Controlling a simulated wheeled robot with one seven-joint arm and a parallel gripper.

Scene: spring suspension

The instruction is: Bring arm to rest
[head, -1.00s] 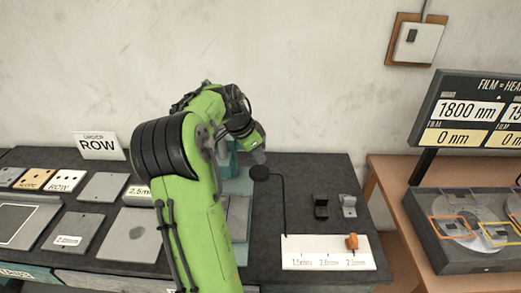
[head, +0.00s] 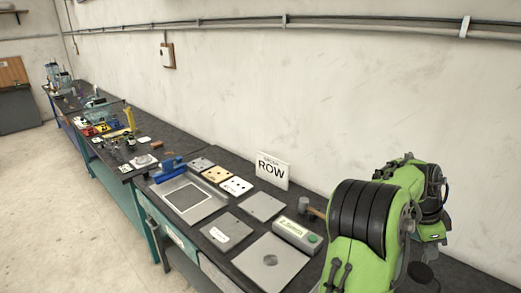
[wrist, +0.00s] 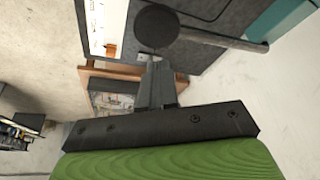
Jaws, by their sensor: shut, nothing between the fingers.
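My green arm (head: 370,235) fills the lower right of the head view, folded with its black ribbed joint facing the camera. The end of the arm is mostly hidden behind its own links there. In the wrist view my gripper (wrist: 157,84) shows as two grey fingers closed together, with nothing between them. A round black disc (wrist: 157,27) on a dark rod lies beyond the fingertips in that picture; I cannot tell its distance from them.
The bench holds a ROW sign (head: 272,170), a grey framed tray (head: 188,198), flat plates (head: 270,262) and a labelled box with a green button (head: 297,236). A white scale board (wrist: 97,25) shows in the wrist view. Open floor (head: 70,200) lies left of the bench.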

